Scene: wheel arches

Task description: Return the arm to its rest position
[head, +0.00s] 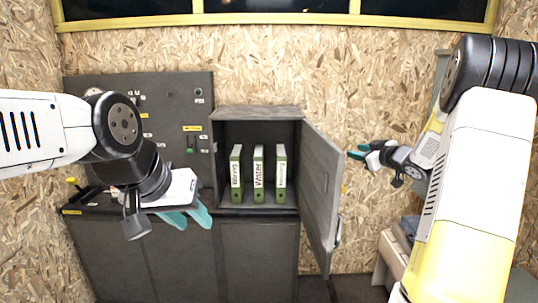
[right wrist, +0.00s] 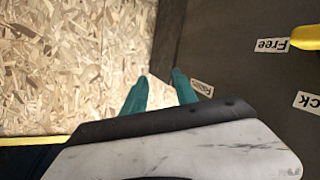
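My left gripper (head: 188,217) is at the left in the head view, in front of the dark panel and lower cabinets, with teal fingers pointing down. Its fingers are apart and nothing shows between them. My right gripper (head: 359,153) is to the right of the open cabinet door (head: 322,190), its teal fingers pointing left. In the right wrist view my right gripper (right wrist: 160,88) has its fingers apart and empty. My right arm is raised and bent at the right of the head view.
The open grey cabinet (head: 258,112) holds upright green binders (head: 258,172). A dark control panel (head: 165,92) stands at the left. Lower cabinets (head: 255,260) stand below. A yellow-framed window (head: 275,20) is above. A yellow part (right wrist: 307,37) and labels show on a dark surface in the right wrist view.

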